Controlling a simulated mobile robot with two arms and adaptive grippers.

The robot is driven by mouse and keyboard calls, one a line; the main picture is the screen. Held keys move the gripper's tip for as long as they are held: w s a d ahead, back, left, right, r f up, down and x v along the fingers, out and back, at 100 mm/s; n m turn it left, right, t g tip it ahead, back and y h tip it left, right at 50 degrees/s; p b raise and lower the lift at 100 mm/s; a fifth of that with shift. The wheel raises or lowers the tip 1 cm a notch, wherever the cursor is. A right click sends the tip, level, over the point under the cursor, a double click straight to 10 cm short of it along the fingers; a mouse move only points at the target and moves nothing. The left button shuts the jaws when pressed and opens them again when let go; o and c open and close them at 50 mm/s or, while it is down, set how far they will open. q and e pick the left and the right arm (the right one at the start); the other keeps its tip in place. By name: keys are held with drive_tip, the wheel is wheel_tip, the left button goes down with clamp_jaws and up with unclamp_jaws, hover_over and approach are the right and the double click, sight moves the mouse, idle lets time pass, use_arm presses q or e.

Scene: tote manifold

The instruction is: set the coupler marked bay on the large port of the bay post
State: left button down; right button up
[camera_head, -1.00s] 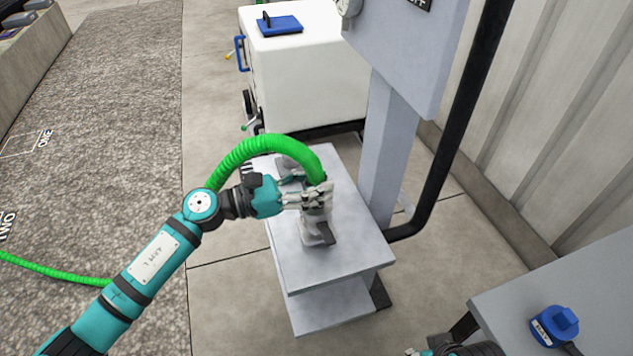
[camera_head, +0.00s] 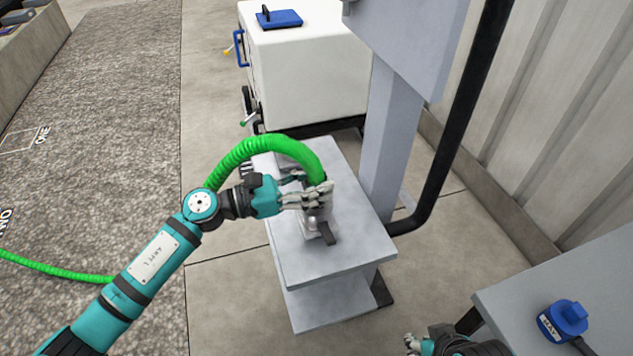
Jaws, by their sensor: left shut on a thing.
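My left gripper (camera_head: 318,196) is shut on the end of a green hose (camera_head: 265,147), where a grey metal fitting sits over a low grey stand (camera_head: 335,265). The fingers hide most of the fitting. I cannot tell whether the gripped end is seated or only held against it. A dark lever (camera_head: 326,233) shows just below the fingers. A blue coupler (camera_head: 563,320) with a small white label, not clearly readable, rests on a grey table at the lower right. My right gripper (camera_head: 415,344) is partly in view at the bottom edge. No port marking is readable.
A grey post (camera_head: 391,135) with a box on top stands behind the stand, beside a bent black pipe (camera_head: 455,160). A white tank (camera_head: 310,75) with a blue lid is at the back. The grey table (camera_head: 515,290) is lower right. Concrete floor between stand and table is clear.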

use_arm(q)
drive_tip(key=shift+r, duration=0.1)
drive_tip(key=c, duration=0.9)
unclamp_jaws()
drive_tip(key=shift+a, duration=0.25)
drive_tip(key=v, duration=1.1)
drive_tip(key=shift+s+a, duration=0.15)
drive_tip(key=shift+a, duration=0.05)
